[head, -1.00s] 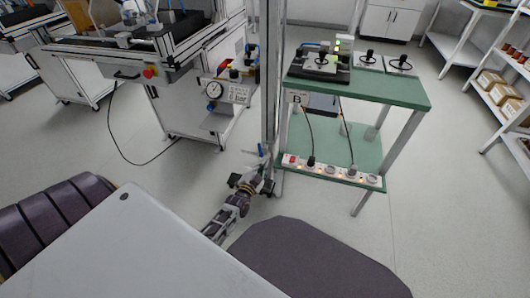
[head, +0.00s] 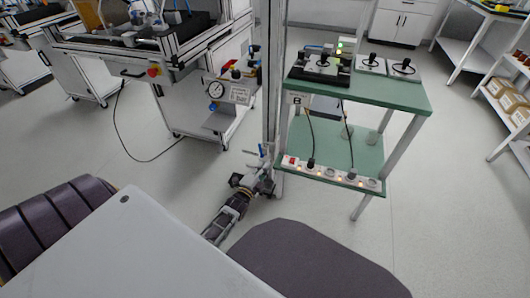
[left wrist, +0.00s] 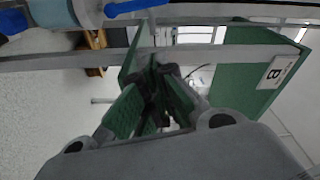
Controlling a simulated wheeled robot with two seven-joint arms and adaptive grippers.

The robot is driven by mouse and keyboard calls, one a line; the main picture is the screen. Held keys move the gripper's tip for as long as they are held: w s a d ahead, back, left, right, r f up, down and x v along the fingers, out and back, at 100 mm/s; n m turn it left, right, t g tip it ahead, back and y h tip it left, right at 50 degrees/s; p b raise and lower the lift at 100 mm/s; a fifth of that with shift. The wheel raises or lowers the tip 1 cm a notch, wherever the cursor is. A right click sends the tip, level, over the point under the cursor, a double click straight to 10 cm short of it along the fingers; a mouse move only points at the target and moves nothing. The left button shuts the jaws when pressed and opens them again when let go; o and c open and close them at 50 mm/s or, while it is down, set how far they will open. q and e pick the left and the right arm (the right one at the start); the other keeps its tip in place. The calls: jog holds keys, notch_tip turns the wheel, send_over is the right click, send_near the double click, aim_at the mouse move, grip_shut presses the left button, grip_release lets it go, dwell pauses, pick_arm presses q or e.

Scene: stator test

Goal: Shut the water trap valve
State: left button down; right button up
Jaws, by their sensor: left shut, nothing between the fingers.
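A small valve with a blue handle (head: 262,150) sits low on the upright metal post (head: 271,95), left of the green cart. In the left wrist view a blue lever (left wrist: 136,6) lies sideways at the top edge, beside a pale round body (left wrist: 86,12); another blue part (left wrist: 12,20) is in the top left corner. My left gripper (head: 266,174) is just below the valve in the head view. In the left wrist view its green-padded fingers (left wrist: 157,70) meet at the tips, shut and empty, apart from the blue lever. My right gripper is out of view.
The green cart (head: 400,95) stands right of the post, with a power strip (head: 330,174) along its lower shelf. A machine frame with a pressure gauge (head: 216,89) stands to the left. A black cable (head: 128,150) lies on otherwise open floor.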

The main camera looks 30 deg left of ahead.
pick_arm(q)
jog(key=shift+r+m, duration=0.1)
jog(key=shift+m, duration=0.5)
jog(key=shift+w, duration=0.2)
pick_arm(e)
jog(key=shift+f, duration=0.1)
pick_arm(q)
jog(key=shift+w+a+f+b, duration=0.1)
jog(key=shift+w+a+b, duration=0.75)
jog(key=shift+w, duration=0.45)
jog(key=shift+w+a+f+b, duration=0.1)
jog(key=shift+w+a+b, duration=0.55)
jog(key=shift+w+b, duration=0.6)
jog(key=shift+w+a+b, duration=0.75)
jog(key=shift+w+b, duration=0.05)
jog(key=shift+w, duration=0.6)
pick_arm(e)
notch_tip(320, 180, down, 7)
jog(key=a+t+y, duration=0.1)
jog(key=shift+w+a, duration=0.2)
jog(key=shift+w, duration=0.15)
